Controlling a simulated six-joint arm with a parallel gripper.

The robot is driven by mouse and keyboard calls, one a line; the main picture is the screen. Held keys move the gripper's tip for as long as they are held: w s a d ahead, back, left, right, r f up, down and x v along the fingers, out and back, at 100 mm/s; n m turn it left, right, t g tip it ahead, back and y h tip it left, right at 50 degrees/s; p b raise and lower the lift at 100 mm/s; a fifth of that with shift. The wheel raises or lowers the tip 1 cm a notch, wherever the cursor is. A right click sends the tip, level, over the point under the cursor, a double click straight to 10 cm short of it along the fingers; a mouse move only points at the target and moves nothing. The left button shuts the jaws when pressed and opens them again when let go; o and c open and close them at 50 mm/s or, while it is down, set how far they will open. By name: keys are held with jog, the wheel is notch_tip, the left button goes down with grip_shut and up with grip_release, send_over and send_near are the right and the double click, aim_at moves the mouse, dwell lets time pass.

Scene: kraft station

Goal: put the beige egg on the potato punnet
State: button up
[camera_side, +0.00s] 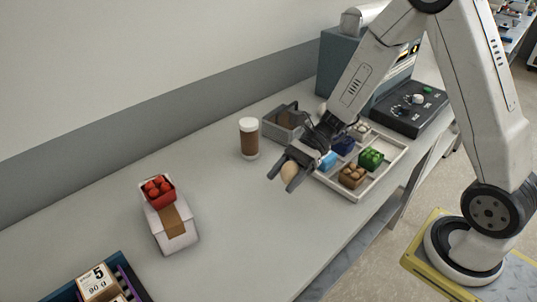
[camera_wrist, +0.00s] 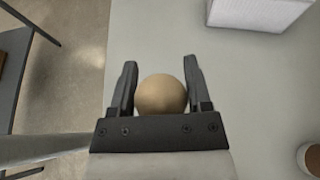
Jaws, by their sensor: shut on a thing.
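The beige egg (camera_side: 289,171) is held between the two fingers of my gripper (camera_side: 283,180), above the table. In the wrist view the egg (camera_wrist: 161,97) sits between the dark fingers of my gripper (camera_wrist: 160,76), close to the palm. A brown punnet of round tan items, which looks like the potato punnet (camera_side: 352,176), stands in the near part of the white divided tray (camera_side: 391,161). It is to the right of my gripper, apart from the egg. It is not in the wrist view.
Green (camera_side: 371,158), blue and pale items share the tray. A red punnet (camera_side: 158,190) sits on a white box (camera_side: 177,228) at left. The table between box and gripper is clear.

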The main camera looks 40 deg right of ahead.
jog(key=shift+d, duration=0.15)
jog(key=d+m+t, duration=0.2)
jog(key=d, duration=0.7)
jog(key=m+t+h, duration=0.1)
jog(key=m+t, duration=0.1)
jog(key=t, duration=0.1)
send_over(349, 172)
jog(key=shift+r, duration=0.25)
jog(key=shift+f+m, duration=0.1)
jog(key=shift+m, duration=0.2)
jog(key=shift+w+f, duration=0.1)
jog(key=shift+f, duration=2)
jog(key=shift+f, duration=1.8)
jog(key=shift+f, duration=0.15)
